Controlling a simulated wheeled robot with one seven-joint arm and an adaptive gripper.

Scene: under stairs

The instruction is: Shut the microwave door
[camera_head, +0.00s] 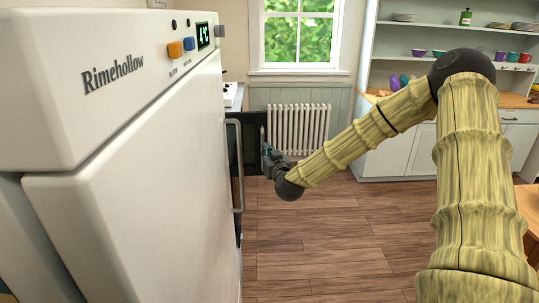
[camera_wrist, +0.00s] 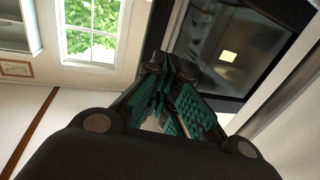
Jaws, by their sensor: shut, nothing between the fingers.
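A dark panel that looks like the open microwave door (camera_head: 246,148) stands out past the far edge of the white fridge. The wrist view shows a dark glass panel in a black frame (camera_wrist: 225,50), probably the same door. My gripper (camera_head: 266,152) is beside the panel's right side in the head view. In the wrist view, my gripper (camera_wrist: 170,88) has its teal-padded fingers close together with nothing between them, near the panel's lower left edge. I cannot tell whether they touch it. The microwave body is not clearly visible, probably hidden by the fridge.
The large white fridge (camera_head: 150,180) with a long vertical handle (camera_head: 237,165) fills the left. A white radiator (camera_head: 299,130) stands below the window. A shelf cabinet with dishes (camera_head: 400,150) is at the back right. The wooden floor (camera_head: 320,240) is clear in the middle.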

